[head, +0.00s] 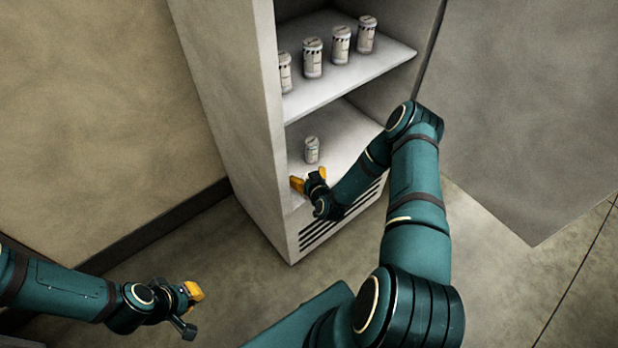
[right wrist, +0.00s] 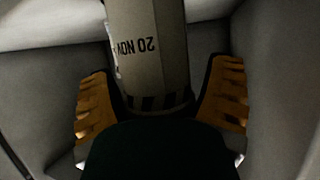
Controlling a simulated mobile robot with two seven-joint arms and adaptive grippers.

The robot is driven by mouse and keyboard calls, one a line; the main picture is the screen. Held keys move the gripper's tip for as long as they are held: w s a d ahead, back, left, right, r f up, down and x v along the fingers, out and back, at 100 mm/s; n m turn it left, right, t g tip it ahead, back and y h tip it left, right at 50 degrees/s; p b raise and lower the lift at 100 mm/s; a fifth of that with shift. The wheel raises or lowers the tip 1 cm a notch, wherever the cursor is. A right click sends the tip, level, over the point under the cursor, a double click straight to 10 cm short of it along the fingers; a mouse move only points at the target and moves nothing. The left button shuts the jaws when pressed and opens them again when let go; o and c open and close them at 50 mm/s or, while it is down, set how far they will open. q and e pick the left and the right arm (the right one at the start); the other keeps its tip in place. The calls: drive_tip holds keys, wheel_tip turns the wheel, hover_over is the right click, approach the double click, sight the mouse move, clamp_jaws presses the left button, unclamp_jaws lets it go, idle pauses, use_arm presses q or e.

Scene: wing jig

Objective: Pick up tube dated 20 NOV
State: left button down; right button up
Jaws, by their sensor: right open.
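The tube dated 20 NOV (right wrist: 148,50) is a pale grey cylinder with a dark striped band; its label reads upside down in the right wrist view. In the head view this tube (head: 312,150) stands upright, alone, on the lower shelf of the cabinet. My right gripper (head: 308,182) is at the front of that shelf, just before the tube. In the right wrist view its orange fingers (right wrist: 162,105) are open, one on each side of the tube's banded end, with gaps visible. My left gripper (head: 192,300) is empty, low at the left, away from the cabinet; its jaw opening is unclear.
Several similar tubes (head: 313,58) stand in a row on the upper shelf (head: 350,75) above. The cabinet's left side wall (head: 232,110) stands close to my right gripper. The open door (head: 520,110) is at the right. Floor between my arms is clear.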

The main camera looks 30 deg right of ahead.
drive_tip(key=v, duration=1.2)
